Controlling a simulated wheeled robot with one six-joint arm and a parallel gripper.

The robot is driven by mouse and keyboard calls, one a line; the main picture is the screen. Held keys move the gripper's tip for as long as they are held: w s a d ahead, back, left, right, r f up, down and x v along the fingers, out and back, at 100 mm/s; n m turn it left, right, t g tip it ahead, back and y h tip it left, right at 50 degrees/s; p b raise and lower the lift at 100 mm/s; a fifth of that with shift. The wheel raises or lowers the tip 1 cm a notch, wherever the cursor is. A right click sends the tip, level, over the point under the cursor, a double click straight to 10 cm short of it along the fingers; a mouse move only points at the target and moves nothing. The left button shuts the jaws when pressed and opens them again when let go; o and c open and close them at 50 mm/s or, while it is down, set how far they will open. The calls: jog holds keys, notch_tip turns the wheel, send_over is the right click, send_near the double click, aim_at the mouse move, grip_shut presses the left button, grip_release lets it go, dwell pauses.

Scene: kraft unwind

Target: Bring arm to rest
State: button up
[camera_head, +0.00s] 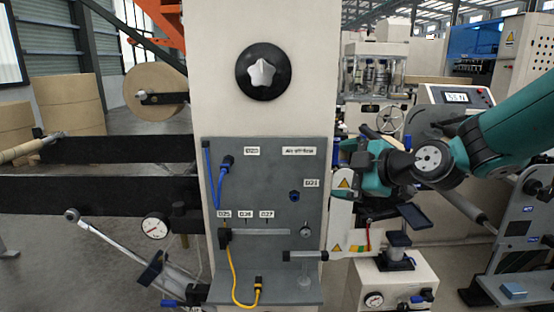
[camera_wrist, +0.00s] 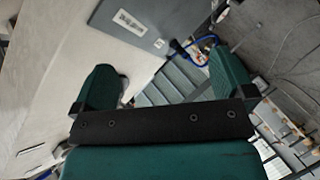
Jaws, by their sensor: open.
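My teal and black arm (camera_head: 437,157) reaches in from the right in the head view, held out at about mid-height. Its gripper (camera_head: 352,165) is just right of the grey panel (camera_head: 265,190) on the cream column, partly hidden by the wrist. In the wrist view my gripper (camera_wrist: 166,80) has its two teal fingers wide apart with nothing between them. Behind the fingers the wrist view shows the pale column face (camera_wrist: 75,60), a grey labelled plate (camera_wrist: 133,22) and a blue cable (camera_wrist: 203,45).
A star-shaped black and silver knob (camera_head: 262,72) sits above the panel. A yellow cable (camera_head: 240,280) hangs at its lower left. A white box with a gauge (camera_head: 393,283) stands below my arm. A display console (camera_head: 457,97) is behind it. Kraft rolls (camera_head: 155,90) are at left.

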jog(key=s+f+m+g+h+b, duration=0.1)
jog(key=s+f+m+g, duration=0.2)
jog(key=s, duration=0.7)
jog(key=s+f+m+g+h+b, duration=0.2)
jog(key=s+f+m+g, duration=0.1)
jog(key=s, duration=0.8)
jog(key=s+f+m+g+h+b, duration=0.1)
jog(key=s+f+m+g, duration=0.2)
jog(key=s+m, duration=0.3)
jog(key=s+g, duration=0.1)
jog(key=s, duration=0.4)
jog(key=shift+d+g+h+b, duration=0.3)
jog(key=shift+d+g, duration=0.05)
jog(key=shift+g, duration=0.05)
